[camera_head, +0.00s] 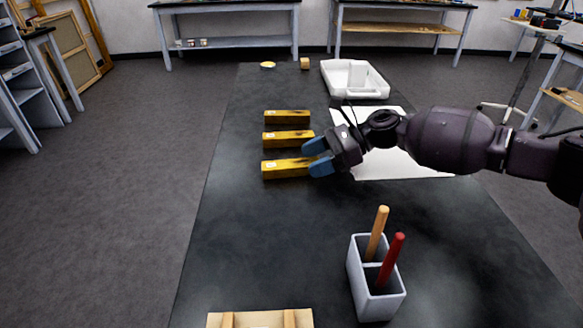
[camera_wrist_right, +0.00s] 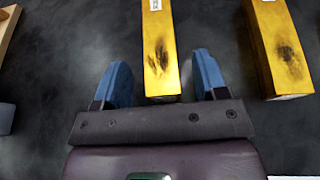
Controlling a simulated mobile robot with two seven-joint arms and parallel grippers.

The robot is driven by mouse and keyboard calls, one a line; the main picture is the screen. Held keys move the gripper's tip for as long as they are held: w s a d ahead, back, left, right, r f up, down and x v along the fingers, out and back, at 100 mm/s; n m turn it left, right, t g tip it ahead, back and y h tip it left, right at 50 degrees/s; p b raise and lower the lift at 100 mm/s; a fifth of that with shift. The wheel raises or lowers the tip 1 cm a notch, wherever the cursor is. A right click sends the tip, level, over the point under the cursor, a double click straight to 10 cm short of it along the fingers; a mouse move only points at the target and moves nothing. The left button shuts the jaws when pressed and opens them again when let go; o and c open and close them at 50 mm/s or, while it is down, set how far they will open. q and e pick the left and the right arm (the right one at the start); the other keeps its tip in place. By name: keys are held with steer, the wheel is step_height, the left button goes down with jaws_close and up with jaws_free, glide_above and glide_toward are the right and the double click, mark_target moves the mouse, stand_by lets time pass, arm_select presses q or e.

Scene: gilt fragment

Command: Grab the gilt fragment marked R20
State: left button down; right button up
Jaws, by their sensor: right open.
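Three yellow-gold bars with dark scorch marks and small white labels lie in a row on the dark table: the near bar (camera_head: 283,169), the middle bar (camera_head: 284,138) and the far bar (camera_head: 287,118). The labels are too small to read, so I cannot tell which is R20. My right gripper (camera_head: 318,156) is open at the right end of the near bar. In the right wrist view the near bar (camera_wrist_right: 160,50) shows between the open blue fingers (camera_wrist_right: 163,80), with gaps on both sides. The middle bar (camera_wrist_right: 281,48) lies right of the fingers. My left gripper is out of view.
A white sheet (camera_head: 390,165) lies under my right arm. A white tray (camera_head: 342,92) stands behind it. A grey holder (camera_head: 360,280) with two upright handles stands in front. A wooden tray (camera_head: 260,319) is at the near edge. The table left of the bars is clear.

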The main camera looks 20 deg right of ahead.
steer(key=shift+w+a+f, duration=0.1)
steer(key=shift+a+f, duration=0.25)
steer(key=shift+a, duration=0.2)
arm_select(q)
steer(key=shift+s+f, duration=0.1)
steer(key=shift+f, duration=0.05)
arm_select(e)
steer(key=shift+c, duration=0.5)
steer(key=c, duration=0.9)
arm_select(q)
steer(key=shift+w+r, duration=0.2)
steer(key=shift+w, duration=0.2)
arm_select(e)
steer(key=shift+r, duration=0.15)
